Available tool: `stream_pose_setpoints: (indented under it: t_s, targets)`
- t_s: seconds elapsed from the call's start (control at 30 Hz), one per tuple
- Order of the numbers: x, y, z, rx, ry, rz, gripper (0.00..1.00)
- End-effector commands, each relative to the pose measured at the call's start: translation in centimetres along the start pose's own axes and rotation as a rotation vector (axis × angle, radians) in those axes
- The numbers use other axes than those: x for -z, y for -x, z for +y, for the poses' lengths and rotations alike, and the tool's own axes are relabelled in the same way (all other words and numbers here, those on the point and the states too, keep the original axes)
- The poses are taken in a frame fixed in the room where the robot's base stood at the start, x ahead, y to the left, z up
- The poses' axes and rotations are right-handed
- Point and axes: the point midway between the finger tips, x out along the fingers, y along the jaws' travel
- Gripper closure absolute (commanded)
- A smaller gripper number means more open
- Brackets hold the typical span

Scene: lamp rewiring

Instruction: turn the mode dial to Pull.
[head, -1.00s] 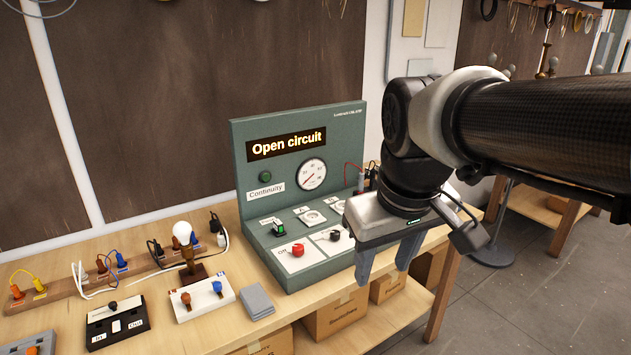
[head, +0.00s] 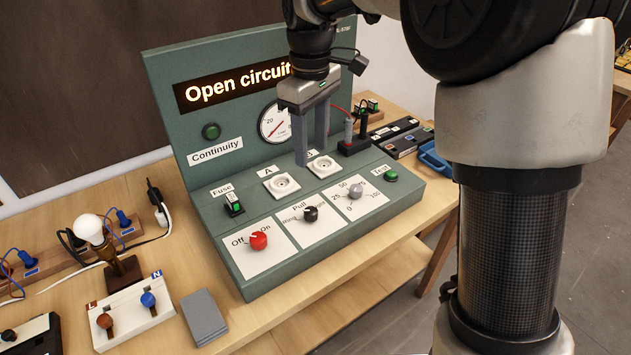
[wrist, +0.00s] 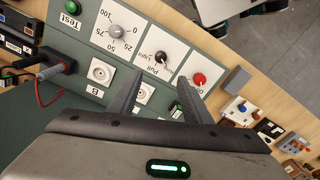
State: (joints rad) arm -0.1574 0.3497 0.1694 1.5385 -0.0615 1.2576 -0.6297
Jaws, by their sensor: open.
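The mode dial (head: 310,213) is a black knob on a white plate in the middle of the tester's sloped front. "Pull" is printed above it, with other labels to its sides partly unreadable. I cannot clearly tell which label its pointer faces. It also shows in the wrist view (wrist: 161,60), beyond the fingertips. My gripper (head: 311,152) is open and empty, fingers pointing down. It hangs above the panel near sockets A (head: 282,184) and B (head: 322,166), behind the dial and apart from it.
A red Off/On knob (head: 259,240) is left of the dial and a grey numbered knob (head: 355,190) is right. The display (head: 230,86) reads "Open circuit", partly covered by my arm. Plugs (head: 350,138) stand at the panel's back right. A bulb stand (head: 118,268) is at left.

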Motion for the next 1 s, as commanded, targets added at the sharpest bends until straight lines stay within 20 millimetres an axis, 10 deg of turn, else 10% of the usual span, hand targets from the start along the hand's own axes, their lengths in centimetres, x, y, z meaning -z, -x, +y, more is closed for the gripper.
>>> stream_pose_setpoints:
  t_s: [1.0]
  targets:
    - [0.0,-16.9,0.0,0.001,0.002,-0.001,0.55]
